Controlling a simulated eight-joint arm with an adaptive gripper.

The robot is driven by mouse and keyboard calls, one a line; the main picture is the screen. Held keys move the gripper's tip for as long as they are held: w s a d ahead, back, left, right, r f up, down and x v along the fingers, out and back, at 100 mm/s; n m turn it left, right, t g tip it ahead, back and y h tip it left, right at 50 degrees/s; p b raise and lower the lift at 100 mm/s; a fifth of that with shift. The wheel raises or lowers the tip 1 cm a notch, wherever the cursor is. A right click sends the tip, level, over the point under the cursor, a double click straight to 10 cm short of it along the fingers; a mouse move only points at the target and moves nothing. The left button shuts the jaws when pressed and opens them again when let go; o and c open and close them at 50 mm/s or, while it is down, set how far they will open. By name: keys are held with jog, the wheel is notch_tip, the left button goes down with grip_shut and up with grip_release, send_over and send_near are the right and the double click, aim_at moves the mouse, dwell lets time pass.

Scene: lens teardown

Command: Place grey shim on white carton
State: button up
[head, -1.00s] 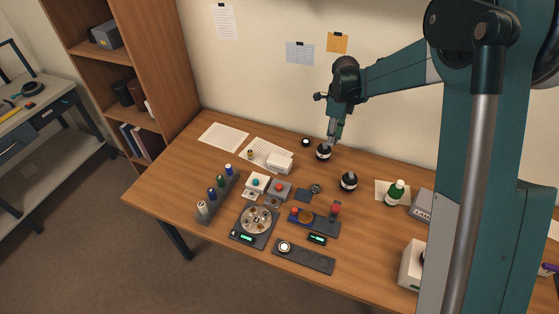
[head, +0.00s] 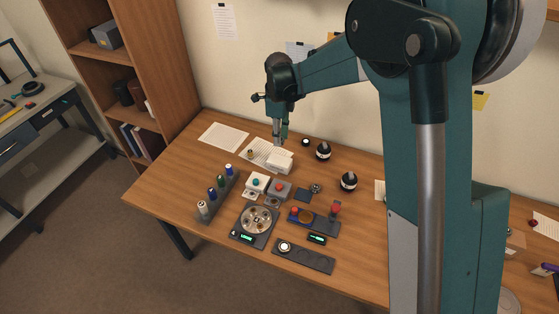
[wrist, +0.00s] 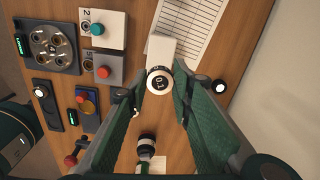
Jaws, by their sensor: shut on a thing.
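My gripper (head: 281,143) is above the white carton (head: 281,163) at the back of the table in the head view. In the wrist view my gripper (wrist: 160,84) is shut on a small round piece (wrist: 159,80) with a dark rim and a pale face marked like "0.1"; I take it to be the grey shim. The white carton (wrist: 165,47) shows just beyond it there, partly covered by the held piece. The shim is too small to make out in the head view. Whether it touches the carton I cannot tell.
Grey (head: 279,188) and white (head: 257,183) button boxes stand in front of the carton. Black jars (head: 323,151) (head: 349,182) are to the right. A round dish device (head: 256,220) and a bottle rack (head: 216,196) stand nearer the front. Printed paper lies behind the carton.

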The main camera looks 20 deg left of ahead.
dwell(0.3)
send_over(279, 160)
jog(key=shift+f, duration=3.15)
jog(key=shift+f, duration=0.1)
jog(key=shift+f, duration=1.75)
jog(key=shift+f+b, duration=0.15)
jog(key=shift+b, duration=0.25)
jog(key=o, duration=0.9)
notch_tip(279, 160, up, 12)
jog(key=shift+r+p, duration=0.15)
jog(key=shift+p, duration=0.3)
